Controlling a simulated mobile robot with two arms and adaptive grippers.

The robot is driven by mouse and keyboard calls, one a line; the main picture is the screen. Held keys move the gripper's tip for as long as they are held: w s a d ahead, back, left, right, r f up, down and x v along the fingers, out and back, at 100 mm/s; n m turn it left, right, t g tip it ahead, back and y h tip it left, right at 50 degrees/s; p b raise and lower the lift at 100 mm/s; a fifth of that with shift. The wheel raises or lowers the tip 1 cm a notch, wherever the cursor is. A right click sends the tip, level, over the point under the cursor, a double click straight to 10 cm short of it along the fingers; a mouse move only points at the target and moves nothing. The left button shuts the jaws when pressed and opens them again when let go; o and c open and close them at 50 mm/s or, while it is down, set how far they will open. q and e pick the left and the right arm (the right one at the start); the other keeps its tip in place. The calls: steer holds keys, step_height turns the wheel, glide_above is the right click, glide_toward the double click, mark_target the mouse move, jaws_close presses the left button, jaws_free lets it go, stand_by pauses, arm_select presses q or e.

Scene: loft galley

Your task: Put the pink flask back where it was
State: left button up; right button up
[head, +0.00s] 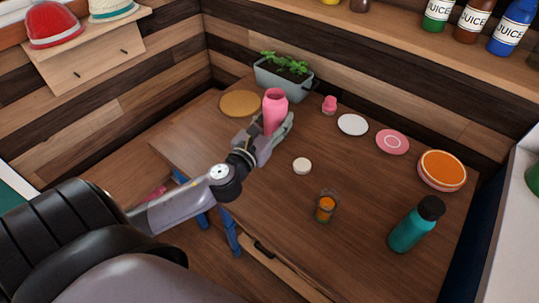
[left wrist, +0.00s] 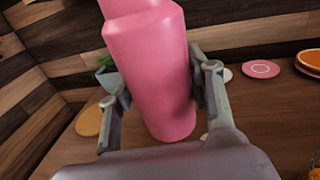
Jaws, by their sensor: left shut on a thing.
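The pink flask (head: 274,108) is upright in my left gripper (head: 275,133), over the back left part of the wooden table (head: 235,150). The left gripper is shut on the flask. In the left wrist view the pink flask (left wrist: 150,75) fills the middle, with one finger of the left gripper (left wrist: 155,95) on each side of it. I cannot tell whether the flask's base touches the table. My right gripper is not in view.
A round cork-coloured mat (head: 239,104) and a grey planter (head: 283,82) stand behind the flask. A small pink item (head: 329,105), white plate (head: 352,125), pink plate (head: 392,142), orange-topped plates (head: 442,169), white disc (head: 302,166), orange-filled glass (head: 325,207) and teal bottle (head: 414,226) are to the right.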

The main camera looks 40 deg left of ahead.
arm_select(q)
steer(key=shift+s+a+f, duration=0.1)
steer(key=shift+s, duration=0.1)
steer(key=shift+f+b, duration=5.25)
steer(key=shift+f, duration=4.5)
steer(key=shift+f, duration=0.2)
steer(key=o, duration=1.3)
steer(key=shift+r, duration=0.1)
